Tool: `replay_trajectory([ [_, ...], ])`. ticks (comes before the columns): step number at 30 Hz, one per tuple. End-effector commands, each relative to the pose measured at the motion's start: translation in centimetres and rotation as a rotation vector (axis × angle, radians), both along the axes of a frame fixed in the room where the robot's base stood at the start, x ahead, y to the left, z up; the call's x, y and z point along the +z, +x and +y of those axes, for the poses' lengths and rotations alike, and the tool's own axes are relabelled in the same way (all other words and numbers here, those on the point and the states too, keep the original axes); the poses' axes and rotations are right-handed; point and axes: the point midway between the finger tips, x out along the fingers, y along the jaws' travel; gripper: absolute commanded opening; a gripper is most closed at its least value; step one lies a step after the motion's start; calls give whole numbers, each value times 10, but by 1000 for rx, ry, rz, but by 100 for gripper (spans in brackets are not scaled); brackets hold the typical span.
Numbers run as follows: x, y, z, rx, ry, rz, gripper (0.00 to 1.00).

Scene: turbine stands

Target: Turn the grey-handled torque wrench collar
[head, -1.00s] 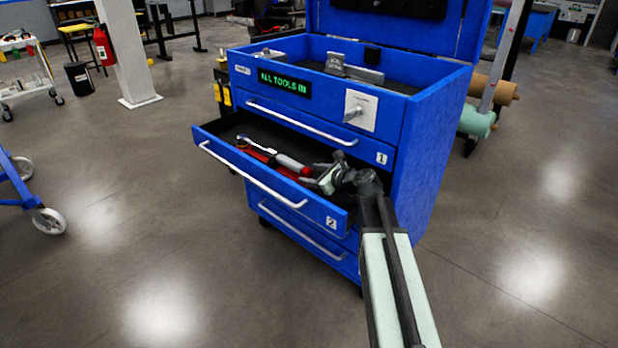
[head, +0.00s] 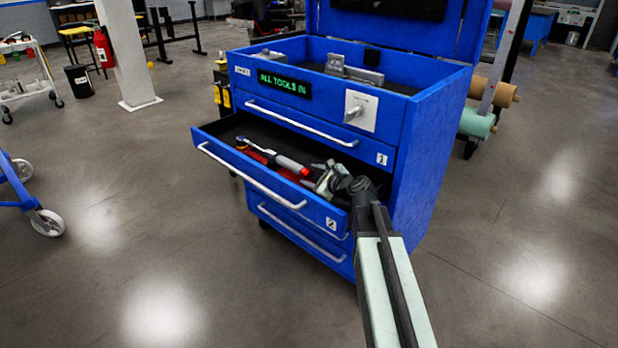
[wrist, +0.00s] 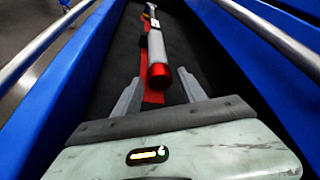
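A torque wrench (head: 285,162) with a grey handle and a red end lies in the open drawer 2 (head: 250,178) of the blue tool chest. In the wrist view the wrench (wrist: 157,52) points away from me, its red end (wrist: 159,77) nearest. My gripper (head: 318,180) is inside the drawer at the handle end. In the wrist view my gripper (wrist: 160,92) is open, with one finger on each side of and just short of the red end. Whether a finger touches the wrench cannot be told.
Drawer walls (wrist: 265,70) rise close on both sides of my gripper. The drawer's silver handle (head: 250,178) runs along its front. The chest's open top tray (head: 350,72) holds grey metal parts. A display reads ALL TOOLS IN. Floor in front is clear.

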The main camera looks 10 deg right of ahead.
Motion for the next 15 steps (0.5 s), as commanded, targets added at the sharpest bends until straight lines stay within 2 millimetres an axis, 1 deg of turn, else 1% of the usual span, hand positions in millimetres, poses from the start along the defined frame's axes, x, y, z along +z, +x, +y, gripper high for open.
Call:
replay_trajectory([
  [10,1,-1,0,0,1,0,55],
  [13,4,-8,-3,-1,2,1,55],
  [15,8,-17,-6,0,1,2,55],
])
